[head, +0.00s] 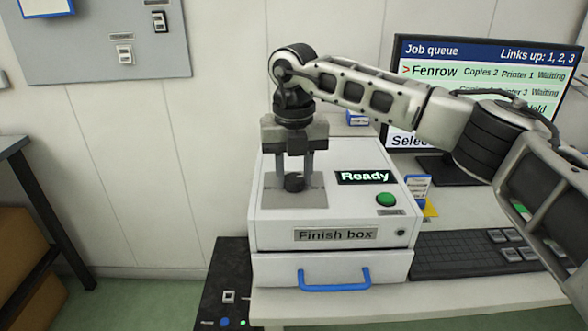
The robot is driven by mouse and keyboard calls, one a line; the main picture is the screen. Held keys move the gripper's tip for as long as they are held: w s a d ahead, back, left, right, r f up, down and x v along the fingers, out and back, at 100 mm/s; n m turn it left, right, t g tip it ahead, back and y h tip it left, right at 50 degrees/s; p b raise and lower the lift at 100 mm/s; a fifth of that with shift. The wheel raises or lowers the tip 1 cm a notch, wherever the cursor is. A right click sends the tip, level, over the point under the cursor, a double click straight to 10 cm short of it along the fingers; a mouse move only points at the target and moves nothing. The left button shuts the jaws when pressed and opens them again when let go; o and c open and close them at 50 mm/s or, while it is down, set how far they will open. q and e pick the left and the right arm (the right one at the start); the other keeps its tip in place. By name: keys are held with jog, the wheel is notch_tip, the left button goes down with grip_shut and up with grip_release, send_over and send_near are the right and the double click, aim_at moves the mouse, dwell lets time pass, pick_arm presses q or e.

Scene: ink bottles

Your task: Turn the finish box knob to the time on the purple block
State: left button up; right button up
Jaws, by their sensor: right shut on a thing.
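The white finish box (290,219) stands on the desk, with a "Finish box" label, a blue drawer handle, a "Ready" display (363,177) and a green button (386,199). Its dark knob (294,183) sits on a grey plate on the top. My right gripper (294,172) points down over the plate and is shut on the knob, one finger on each side. The plate's markings are partly hidden by the gripper and too small to read. My left gripper is not in view. No purple block shows clearly.
A monitor (480,50) with a job queue stands at the back right, partly behind my right arm. A keyboard (470,256) lies right of the box. Small blue-and-white cards (418,188) stand beside the box. A wall panel (75,55) with switches hangs at the upper left.

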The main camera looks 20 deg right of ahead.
jog(key=n+p, duration=0.1)
jog(key=n, duration=0.4)
jog(key=shift+r+n, duration=0.1)
jog(key=shift+n, duration=0.2)
jog(key=n, duration=0.3)
jog(key=shift+n, duration=0.3)
jog(key=n, duration=0.3)
jog(key=shift+n+p, duration=0.3)
jog(key=shift+p, duration=0.1)
jog(key=n, duration=0.3)
jog(key=shift+n, duration=0.3)
jog(key=n, duration=0.4)
jog(key=shift+n, duration=0.3)
jog(key=n, duration=0.3)
jog(key=shift+n, duration=0.3)
jog(key=n, duration=0.4)
jog(key=shift+p, duration=0.3)
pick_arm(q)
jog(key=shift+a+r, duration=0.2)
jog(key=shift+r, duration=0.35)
pick_arm(e)
jog(key=shift+n, duration=2.1)
